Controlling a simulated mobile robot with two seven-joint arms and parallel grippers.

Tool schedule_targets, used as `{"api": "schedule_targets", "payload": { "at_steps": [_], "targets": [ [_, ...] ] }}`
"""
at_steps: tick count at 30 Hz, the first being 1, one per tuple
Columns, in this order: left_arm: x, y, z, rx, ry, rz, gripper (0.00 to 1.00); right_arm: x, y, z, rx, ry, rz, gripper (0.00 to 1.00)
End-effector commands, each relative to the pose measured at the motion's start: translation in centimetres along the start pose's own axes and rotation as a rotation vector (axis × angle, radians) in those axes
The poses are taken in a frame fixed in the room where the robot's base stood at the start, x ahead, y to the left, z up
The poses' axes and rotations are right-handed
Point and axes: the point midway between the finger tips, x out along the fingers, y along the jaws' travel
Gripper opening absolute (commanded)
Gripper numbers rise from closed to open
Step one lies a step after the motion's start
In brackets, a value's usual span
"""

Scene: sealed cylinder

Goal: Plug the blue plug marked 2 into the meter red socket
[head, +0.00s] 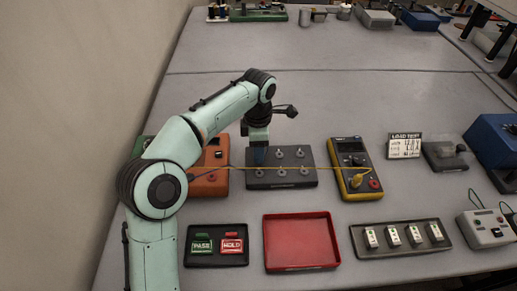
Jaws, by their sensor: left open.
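The meter (345,150) is yellow and black and lies right of centre. Its red socket (375,184) shows at its lower right, uncovered. A yellow plug (357,181) stands beside that socket, with a yellow cable running left across the dark block. My left gripper (259,159) points down at the left part of the dark block (308,180), which carries several small grey posts. The gripper is open. A dark blue patch shows at its fingertips; I cannot tell whether this is the blue plug or the fingers. No mark 2 is readable. My right gripper is out of view.
An orange box (212,183) stands left of the dark block, partly behind my arm. In front are a black tray with PASS and HOLD blocks (217,260), an empty red tray (300,241) and a dark strip of white modules (400,249). A LOAD TEST sign (404,146) stands right.

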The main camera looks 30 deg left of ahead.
Motion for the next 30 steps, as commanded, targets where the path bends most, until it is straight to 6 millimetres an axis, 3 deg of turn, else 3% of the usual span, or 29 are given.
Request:
{"api": "schedule_targets", "payload": {
  "at_steps": [13, 14, 18, 30],
  "targets": [
    [-0.01, 0.01, 0.01, 0.0, -0.001, 0.0, 0.51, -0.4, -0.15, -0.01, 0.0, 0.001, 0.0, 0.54],
    [-0.01, 0.01, 0.01, 0.0, -0.001, 0.0, 0.45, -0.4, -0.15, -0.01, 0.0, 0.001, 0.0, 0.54],
    [0.0, 0.01, 0.01, 0.0, 0.0, 0.0, 0.0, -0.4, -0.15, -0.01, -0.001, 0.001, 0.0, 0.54],
    [-0.54, 0.01, 0.01, 0.0, 0.0, 0.001, 0.0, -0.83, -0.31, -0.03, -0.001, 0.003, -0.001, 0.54]
  ]
}}
